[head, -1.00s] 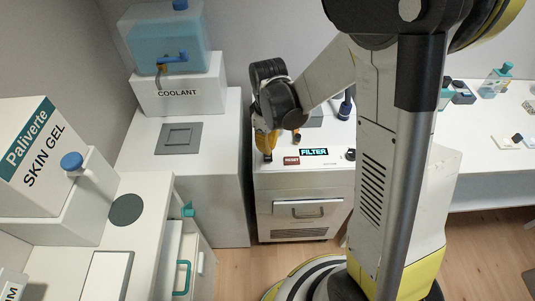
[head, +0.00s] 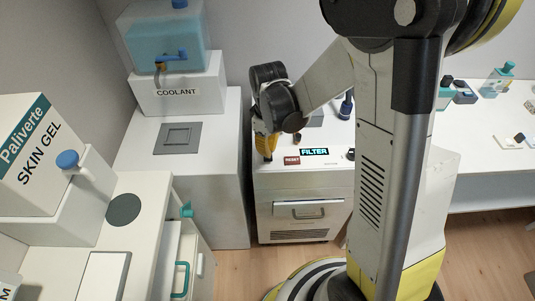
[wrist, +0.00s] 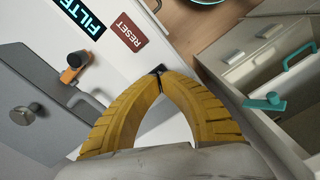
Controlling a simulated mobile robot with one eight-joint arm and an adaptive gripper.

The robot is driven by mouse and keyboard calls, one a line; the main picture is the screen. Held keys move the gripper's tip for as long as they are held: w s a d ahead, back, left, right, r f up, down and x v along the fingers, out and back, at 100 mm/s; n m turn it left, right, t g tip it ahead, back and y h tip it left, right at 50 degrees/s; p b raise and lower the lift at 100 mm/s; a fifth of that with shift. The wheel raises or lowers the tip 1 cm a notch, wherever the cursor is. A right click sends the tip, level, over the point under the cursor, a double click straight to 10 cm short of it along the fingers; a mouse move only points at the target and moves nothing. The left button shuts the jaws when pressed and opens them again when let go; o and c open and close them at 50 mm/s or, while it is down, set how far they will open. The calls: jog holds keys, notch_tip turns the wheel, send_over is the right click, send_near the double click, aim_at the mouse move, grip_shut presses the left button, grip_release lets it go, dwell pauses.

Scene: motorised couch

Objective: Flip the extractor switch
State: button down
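A white cabinet (head: 275,181) with a lit FILTER display (head: 314,152) and a red RESET label (head: 292,160) stands in the middle of the head view. In the wrist view, a small dark lever switch with an orange end (wrist: 75,66) sits beside the FILTER display (wrist: 82,14). I cannot read any label naming it the extractor switch. My gripper (head: 266,156) is over the cabinet's left front top. In the wrist view, its yellow fingers (wrist: 160,76) meet at their dark tips, with nothing visible between them. The tips are to the right of the lever, apart from it.
A grey box with a round knob (wrist: 24,115) is left of the lever. To the left stand a COOLANT tank (head: 178,92) and a white counter with a SKIN GEL box (head: 40,160). An open drawer (wrist: 285,75) is at right in the wrist view.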

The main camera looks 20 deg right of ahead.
jog(key=shift+f+b, duration=1.1)
jog(key=shift+f, duration=0.25)
dwell(0.4)
jog(key=shift+r, duration=0.15)
jog(key=shift+r+p, duration=2.6)
jog(key=shift+r, duration=0.8)
